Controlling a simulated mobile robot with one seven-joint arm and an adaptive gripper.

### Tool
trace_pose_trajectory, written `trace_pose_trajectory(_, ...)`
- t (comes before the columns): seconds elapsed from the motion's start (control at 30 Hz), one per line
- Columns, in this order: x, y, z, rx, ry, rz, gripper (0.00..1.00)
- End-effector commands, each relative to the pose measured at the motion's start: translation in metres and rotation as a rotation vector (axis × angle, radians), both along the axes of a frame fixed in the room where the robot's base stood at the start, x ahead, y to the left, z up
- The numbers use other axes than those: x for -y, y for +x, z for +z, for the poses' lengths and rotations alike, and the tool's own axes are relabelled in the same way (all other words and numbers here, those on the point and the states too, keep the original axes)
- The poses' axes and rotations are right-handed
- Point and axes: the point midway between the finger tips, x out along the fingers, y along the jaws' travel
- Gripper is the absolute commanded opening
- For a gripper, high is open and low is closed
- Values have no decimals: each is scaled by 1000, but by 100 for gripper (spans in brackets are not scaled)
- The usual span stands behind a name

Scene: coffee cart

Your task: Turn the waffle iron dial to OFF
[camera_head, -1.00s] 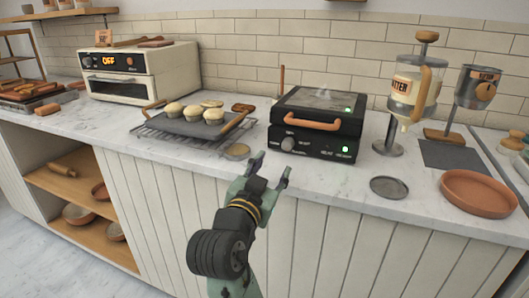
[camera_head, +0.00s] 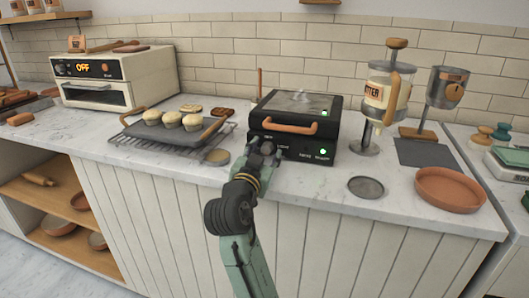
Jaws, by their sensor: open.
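The waffle iron (camera_head: 294,118) is a black box with a copper-coloured front handle (camera_head: 289,127), standing on the marble counter. Green lights glow on its lid and at the right of its front panel. Its dial (camera_head: 268,148) is a round grey knob at the left of the front panel. My gripper (camera_head: 266,155) is open, with its fingers at the dial, one on either side in this view. I cannot tell whether they touch it. The fingers partly cover the dial, and its pointer setting cannot be read.
A wire rack with a muffin tray (camera_head: 165,130) stands to the left, with a round lid (camera_head: 217,156) near it. A batter dispenser (camera_head: 387,90) stands to the right. A grey disc (camera_head: 366,187) and a terracotta dish (camera_head: 449,190) lie at front right. A toaster oven (camera_head: 110,75) is at far left.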

Motion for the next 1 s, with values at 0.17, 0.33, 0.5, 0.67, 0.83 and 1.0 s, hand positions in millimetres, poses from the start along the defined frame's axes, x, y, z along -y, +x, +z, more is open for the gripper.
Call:
trace_pose_trajectory(0.17,0,0,0,0,0,0,35)
trace_pose_trajectory(0.33,0,0,0,0,0,0,24)
trace_pose_trajectory(0.5,0,0,0,0,0,0,13)
trace_pose_trajectory(0.67,0,0,0,0,0,0,2)
trace_pose_trajectory(0.83,0,0,0,-1,-1,-1,0)
trace_pose_trajectory(1.0,0,0,0,-9,-24,0,0)
